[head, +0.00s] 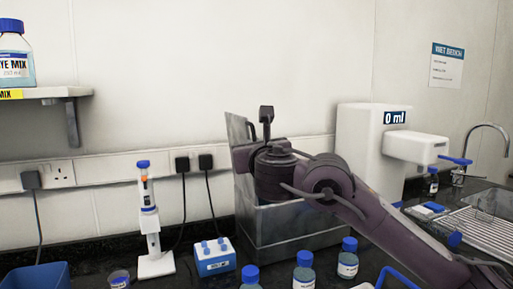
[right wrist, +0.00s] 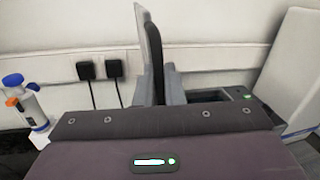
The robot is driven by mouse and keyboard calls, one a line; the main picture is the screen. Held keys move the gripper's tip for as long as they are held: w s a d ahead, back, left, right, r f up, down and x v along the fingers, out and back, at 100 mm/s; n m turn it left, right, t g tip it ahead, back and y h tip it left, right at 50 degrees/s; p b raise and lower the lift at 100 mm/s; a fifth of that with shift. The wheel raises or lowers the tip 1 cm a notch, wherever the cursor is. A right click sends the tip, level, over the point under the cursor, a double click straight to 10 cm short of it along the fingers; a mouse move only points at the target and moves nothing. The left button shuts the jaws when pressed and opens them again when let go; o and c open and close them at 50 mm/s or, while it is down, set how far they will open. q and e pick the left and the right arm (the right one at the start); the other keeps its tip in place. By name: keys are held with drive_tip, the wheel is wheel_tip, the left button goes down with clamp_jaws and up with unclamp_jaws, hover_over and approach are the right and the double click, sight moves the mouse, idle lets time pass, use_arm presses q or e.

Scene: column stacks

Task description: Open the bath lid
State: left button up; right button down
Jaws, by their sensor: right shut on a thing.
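The metal bath (head: 300,226) stands on the dark counter against the wall. Its lid (head: 236,130) is raised and stands nearly upright at the bath's left side. The lid also shows nearly edge-on in the right wrist view (right wrist: 140,28). My right gripper (right wrist: 156,72) is shut on the black lid handle (right wrist: 154,42), with a grey finger on each side of it. My right arm reaches in from the lower right and hides part of the bath's top and opening. My left gripper is not in view.
A pipette on a white stand (head: 153,240) and a blue tube rack (head: 214,257) are left of the bath. Several blue-capped bottles (head: 303,272) stand in front. A white dispenser (head: 372,150) and sink are right. Plugs (head: 205,162) are on the wall behind.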

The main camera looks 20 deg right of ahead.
drive_tip(key=shift+f, duration=0.15)
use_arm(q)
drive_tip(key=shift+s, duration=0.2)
use_arm(e)
drive_tip(key=c, duration=1.6)
unclamp_jaws()
drive_tip(key=shift+c, duration=0.2)
